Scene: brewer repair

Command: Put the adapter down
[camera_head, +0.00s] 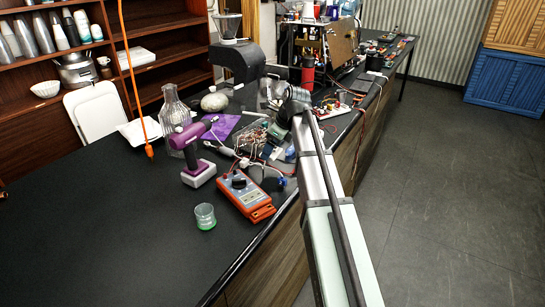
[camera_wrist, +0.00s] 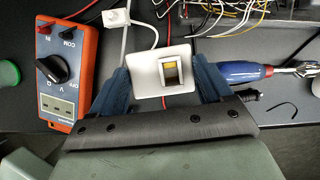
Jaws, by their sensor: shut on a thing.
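In the wrist view the adapter (camera_wrist: 157,74), a small white block with a dark square opening that has a yellowish part inside, sits between the two blue fingers of my gripper (camera_wrist: 167,80). The gripper is shut on it. A black worktop shows below and around them, but I cannot tell how high the adapter is above it. In the head view my arm covers much of the area around the gripper, and I cannot make out the adapter clearly.
An orange multimeter (camera_wrist: 62,70) lies left of my gripper. A blue-handled tool (camera_wrist: 238,73) lies close on the right. Loose wires (camera_wrist: 215,14) and a white plug (camera_wrist: 116,18) lie beyond. A purple drill (camera_head: 193,150) and a glass (camera_head: 205,217) stand on the black counter (camera_head: 110,245), whose front left is clear.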

